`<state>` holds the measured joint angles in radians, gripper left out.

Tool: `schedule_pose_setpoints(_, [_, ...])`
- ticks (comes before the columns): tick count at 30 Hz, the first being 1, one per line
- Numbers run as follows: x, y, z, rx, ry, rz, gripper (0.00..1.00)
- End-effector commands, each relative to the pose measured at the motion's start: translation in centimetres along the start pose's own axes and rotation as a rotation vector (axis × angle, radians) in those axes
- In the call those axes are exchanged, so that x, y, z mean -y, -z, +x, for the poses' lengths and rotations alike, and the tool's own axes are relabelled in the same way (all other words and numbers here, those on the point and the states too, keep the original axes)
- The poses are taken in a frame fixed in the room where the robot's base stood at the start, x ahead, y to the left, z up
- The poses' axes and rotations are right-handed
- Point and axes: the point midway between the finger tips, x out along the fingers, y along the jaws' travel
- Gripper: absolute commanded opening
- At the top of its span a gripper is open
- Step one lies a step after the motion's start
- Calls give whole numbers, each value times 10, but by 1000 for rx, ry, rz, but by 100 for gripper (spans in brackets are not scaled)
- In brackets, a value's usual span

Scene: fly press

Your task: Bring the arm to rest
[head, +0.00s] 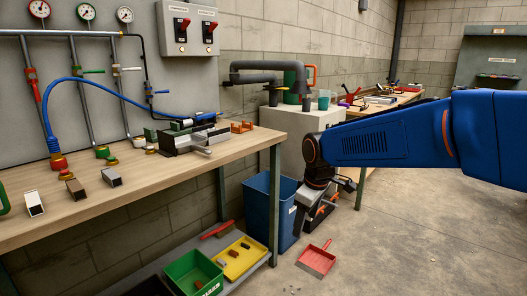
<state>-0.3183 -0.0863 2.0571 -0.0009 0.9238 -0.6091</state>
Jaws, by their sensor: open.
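My blue arm (385,142) reaches in from the right side of the head view, roughly level, with its dark wrist bent downward. My gripper (322,206) hangs below the wrist, left of the picture's middle right. It is open, and I see nothing held in it. It appears in front of the light cabinet and just right of the blue bin (262,212). Its fingertips are small and partly mixed with the dark background, so their exact distance from nearby things is unclear.
A wooden workbench (130,188) with a vise-like fixture (190,138) and metal blocks runs along the left. Green (193,274) and yellow (240,260) trays sit on its lower shelf. A red dustpan (316,260) lies on the floor. Open floor stretches right.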

Motion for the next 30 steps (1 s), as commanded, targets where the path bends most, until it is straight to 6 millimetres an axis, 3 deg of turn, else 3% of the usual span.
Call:
schedule_pose_setpoints(1, [1,-17,-10,-7,-10,43,65])
schedule_pose_setpoints(6, [11,-68,-34,-23,-35,185,65])
schedule_pose_setpoints(15, [40,-155,-60,-55,-77,435,65])
schedule_pose_setpoints(24, [80,-234,-67,-93,-118,685,65])
schedule_pose_setpoints(30, [106,-273,-63,-118,-142,827,65])
